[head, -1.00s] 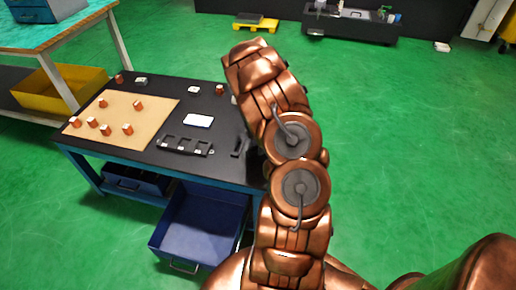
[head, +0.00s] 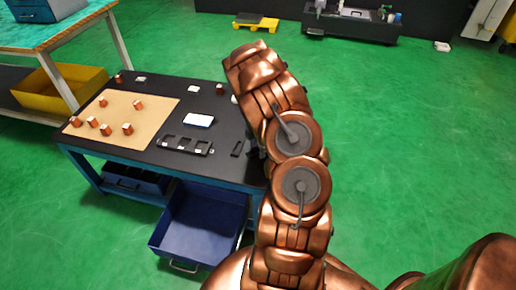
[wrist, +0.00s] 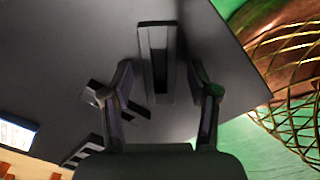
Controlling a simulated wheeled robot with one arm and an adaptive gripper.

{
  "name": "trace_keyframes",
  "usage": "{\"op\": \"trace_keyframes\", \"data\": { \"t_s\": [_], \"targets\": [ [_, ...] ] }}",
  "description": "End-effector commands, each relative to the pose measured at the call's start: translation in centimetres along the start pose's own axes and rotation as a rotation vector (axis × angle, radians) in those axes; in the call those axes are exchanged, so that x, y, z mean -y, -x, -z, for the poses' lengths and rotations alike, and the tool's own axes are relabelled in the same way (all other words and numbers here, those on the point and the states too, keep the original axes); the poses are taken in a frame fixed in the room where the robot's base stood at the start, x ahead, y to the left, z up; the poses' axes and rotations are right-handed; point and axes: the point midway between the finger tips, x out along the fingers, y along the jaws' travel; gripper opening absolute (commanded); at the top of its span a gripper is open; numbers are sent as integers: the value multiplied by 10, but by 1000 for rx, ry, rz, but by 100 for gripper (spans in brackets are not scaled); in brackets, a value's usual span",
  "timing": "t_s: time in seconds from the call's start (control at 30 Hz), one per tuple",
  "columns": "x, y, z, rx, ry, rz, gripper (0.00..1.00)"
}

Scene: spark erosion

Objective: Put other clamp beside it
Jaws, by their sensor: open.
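My gripper (wrist: 160,100) is open over the black table, its two dark fingers apart. A long dark clamp-like piece (wrist: 145,60) with a lighter strip lies beyond and between the fingertips in the wrist view; I cannot tell whether the fingers touch it. A second dark piece (wrist: 130,103) lies flat beside the left finger, partly covered by it. In the head view a short dark bar (head: 237,149) lies to the right of the slotted black holder (head: 185,146). My arm hides the gripper and the table around it there.
The black table (head: 222,165) also carries a tan board (head: 118,125) with several small orange-and-white blocks and a white-screened device (head: 199,120). The table edge runs close to the right of the gripper in the wrist view. A blue drawer (head: 200,224) stands open below.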

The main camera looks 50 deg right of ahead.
Motion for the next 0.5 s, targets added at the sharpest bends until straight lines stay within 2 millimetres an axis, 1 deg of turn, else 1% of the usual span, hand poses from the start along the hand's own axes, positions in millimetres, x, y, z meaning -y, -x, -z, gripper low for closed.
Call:
{"op": "trace_keyframes", "data": {
  "t_s": [0.17,0.27,0.37,0.5],
  "targets": [
    [0,4,-1,2,0,0,60],
    [-1,14,0,2,0,-3,60],
    [-1,30,0,1,0,-2,60],
    [-2,57,0,2,-1,-4,60]
  ]
}}
